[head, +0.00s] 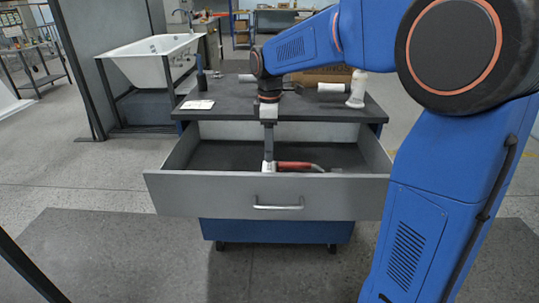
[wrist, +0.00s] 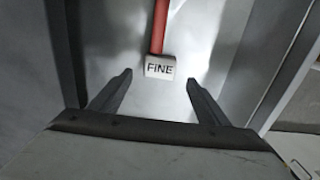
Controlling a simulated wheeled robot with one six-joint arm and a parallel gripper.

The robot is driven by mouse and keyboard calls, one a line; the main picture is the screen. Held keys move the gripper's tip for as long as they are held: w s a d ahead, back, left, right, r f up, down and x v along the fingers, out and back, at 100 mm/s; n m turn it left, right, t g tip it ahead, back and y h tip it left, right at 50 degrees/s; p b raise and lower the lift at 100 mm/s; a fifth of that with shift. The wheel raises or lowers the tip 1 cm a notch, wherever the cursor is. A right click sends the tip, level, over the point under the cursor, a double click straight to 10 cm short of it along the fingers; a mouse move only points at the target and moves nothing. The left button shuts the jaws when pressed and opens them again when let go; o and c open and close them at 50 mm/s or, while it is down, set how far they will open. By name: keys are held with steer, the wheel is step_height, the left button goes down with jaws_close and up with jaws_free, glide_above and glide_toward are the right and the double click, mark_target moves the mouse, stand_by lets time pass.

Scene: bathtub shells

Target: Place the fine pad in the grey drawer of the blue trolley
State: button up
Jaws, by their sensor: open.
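The fine pad (wrist: 160,67) is a small white block marked "FINE" with a red handle (wrist: 161,25). In the head view the red handle (head: 295,166) lies inside the open grey drawer (head: 270,195) of the blue trolley (head: 276,231). My gripper (head: 268,166) reaches down into the drawer at the pad's left end. In the wrist view my gripper (wrist: 157,90) is open, and the pad sits just beyond the gap between the fingers, touching neither. My gripper hides part of the pad in the head view.
A white bathtub (head: 150,58) on a stand is behind left. Much of the drawer floor is bare.

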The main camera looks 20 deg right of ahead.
step_height(320, 180, up, 8)
stand_by(0.4)
steer(key=shift+s, duration=0.15)
